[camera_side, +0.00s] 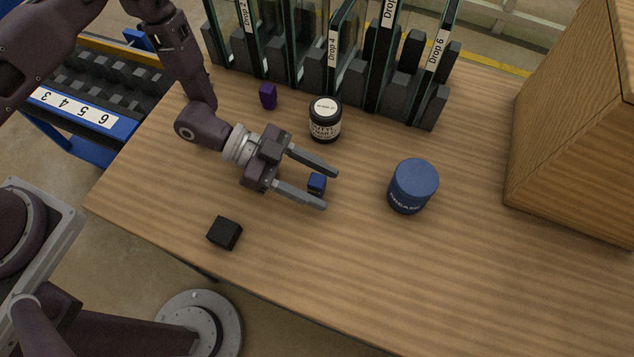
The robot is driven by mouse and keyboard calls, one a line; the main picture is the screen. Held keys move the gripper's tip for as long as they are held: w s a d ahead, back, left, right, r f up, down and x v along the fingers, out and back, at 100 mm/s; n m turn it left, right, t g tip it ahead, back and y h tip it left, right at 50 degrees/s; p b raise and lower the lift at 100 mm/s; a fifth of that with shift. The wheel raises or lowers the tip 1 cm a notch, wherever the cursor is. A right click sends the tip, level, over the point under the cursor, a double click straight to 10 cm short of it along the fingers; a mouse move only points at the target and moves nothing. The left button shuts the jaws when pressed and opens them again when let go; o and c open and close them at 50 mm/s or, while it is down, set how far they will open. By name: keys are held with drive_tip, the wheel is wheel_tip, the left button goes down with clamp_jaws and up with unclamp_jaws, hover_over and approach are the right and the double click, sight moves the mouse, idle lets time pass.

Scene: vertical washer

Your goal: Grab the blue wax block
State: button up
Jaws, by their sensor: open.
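A small blue wax block (317,183) sits on the wooden table (330,255). My gripper (331,190) reaches in from the left with its two fingers apart. In this view the block shows between the two fingers, near their tips. I cannot tell whether either finger touches it. The lower finger is close to the block's lower edge.
A black block (225,233) lies at the lower left and a purple block (268,96) at the upper left. A black jar (325,119) stands above my gripper, a blue tin (412,186) to its right. A rack of panels (330,60) and a wooden box (575,130) stand behind.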

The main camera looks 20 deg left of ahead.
clamp_jaws()
drive_tip(key=shift+r, duration=0.1)
